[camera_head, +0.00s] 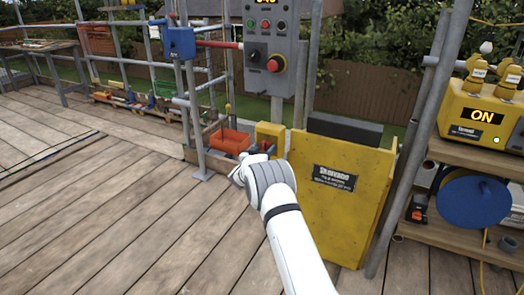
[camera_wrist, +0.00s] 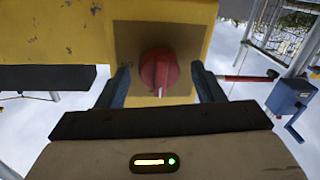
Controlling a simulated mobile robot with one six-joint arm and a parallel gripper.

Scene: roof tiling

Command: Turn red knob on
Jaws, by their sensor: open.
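The red knob (camera_wrist: 158,72) is on a brownish plate on the yellow box (camera_wrist: 205,30). In the wrist view its white pointer mark points toward the bottom of the picture. My gripper (camera_wrist: 161,82) is open, with one dark finger on each side of the knob; I cannot tell whether either finger touches it. In the head view, the yellow box (camera_head: 270,134) stands at the left end of the yellow panel (camera_head: 345,195). My gripper (camera_head: 244,168) is in front of it, and my wrist hides much of the fingers.
A grey control box (camera_head: 271,40) with a red mushroom button stands above. An orange bin (camera_head: 230,141) and a scaffold pole (camera_head: 190,110) are close on the left. A yellow unit (camera_head: 485,115) reading ON sits on the right shelf. The plank deck (camera_head: 90,220) at left is mostly clear.

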